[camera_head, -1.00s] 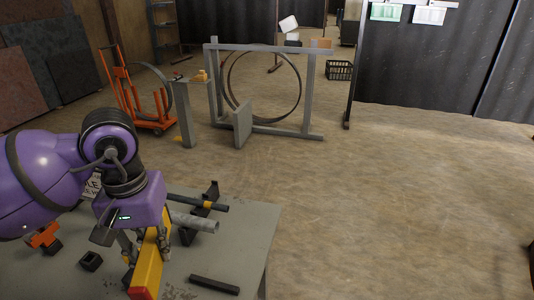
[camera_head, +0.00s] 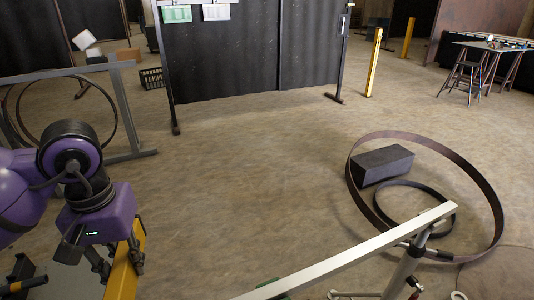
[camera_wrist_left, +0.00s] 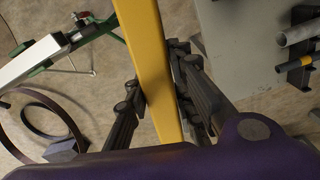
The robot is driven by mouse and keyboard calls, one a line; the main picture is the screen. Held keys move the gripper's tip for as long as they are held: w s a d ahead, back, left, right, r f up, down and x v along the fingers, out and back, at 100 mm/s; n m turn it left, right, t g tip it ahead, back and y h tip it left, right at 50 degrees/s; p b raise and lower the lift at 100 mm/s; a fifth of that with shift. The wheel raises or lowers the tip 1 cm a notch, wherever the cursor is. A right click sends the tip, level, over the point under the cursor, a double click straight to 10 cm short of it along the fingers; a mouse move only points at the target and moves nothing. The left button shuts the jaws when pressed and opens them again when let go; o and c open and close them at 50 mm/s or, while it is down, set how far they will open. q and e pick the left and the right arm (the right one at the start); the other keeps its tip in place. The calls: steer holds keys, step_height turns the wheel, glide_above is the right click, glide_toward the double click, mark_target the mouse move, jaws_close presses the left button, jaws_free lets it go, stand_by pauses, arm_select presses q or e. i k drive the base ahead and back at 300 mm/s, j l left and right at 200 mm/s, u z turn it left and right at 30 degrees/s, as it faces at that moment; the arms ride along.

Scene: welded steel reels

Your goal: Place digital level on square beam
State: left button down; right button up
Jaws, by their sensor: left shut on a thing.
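The digital level is a long yellow bar (camera_head: 122,277) at the lower left of the head view; it also runs down the middle of the left wrist view (camera_wrist_left: 150,55). My left gripper (camera_head: 121,262) is shut on it, with fingers on both sides. The level's lower end is cut off by the frame edge. The square beam (camera_head: 360,252) is a pale metal bar on stands at the lower right of the head view. In the left wrist view the beam (camera_wrist_left: 30,60) lies to the left, apart from the level. My right gripper is not in view.
The grey table (camera_wrist_left: 245,45) with pipes on holders is at the right of the wrist view. Large steel rings (camera_head: 480,175) and a dark block (camera_head: 384,166) lie on the floor beyond the beam. Open floor lies between the gripper and the beam.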

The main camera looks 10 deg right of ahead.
mark_target(386, 238)
steer(key=l+z, duration=0.35)
steer(key=i+l+z, duration=0.1)
steer(key=z, duration=0.25)
steer(key=i+l, duration=0.15)
steer(key=l, duration=0.2)
steer(key=i+l, duration=0.1)
steer(key=l, duration=0.3)
steer(key=i+l, duration=0.15)
steer(key=l, duration=0.2)
steer(key=i+l, duration=0.15)
steer(key=l, duration=0.2)
